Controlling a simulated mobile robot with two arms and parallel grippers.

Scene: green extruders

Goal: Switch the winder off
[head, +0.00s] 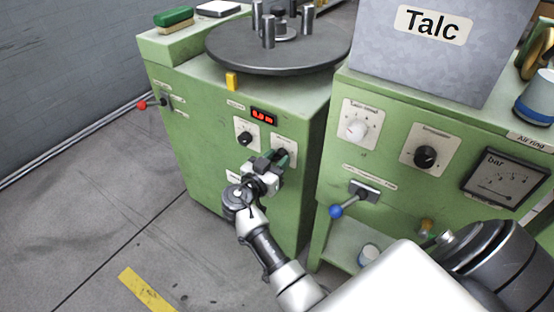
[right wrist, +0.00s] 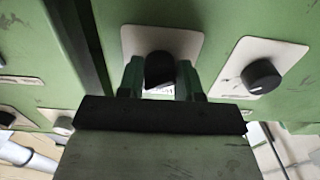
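The winder is a green cabinet (head: 200,110) with a dark round turntable on top and a lit red display (head: 263,116). A black knob on a pale plate (head: 246,138) sits left of my right gripper; it also shows at right in the right wrist view (right wrist: 261,76). My right gripper (head: 283,158) is at the winder's other knob, right of the first, and mostly hides it in the head view. In the right wrist view this black knob (right wrist: 159,69) lies between the two fingers, which appear closed against its sides. My left gripper is out of view.
A red-tipped lever (head: 150,103) sticks out at the winder's left. The neighbouring green machine (head: 400,185) has knobs, a pressure gauge (head: 503,180), a blue-tipped lever (head: 346,207) and a Talc box (head: 425,50) on top. The floor at left is clear.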

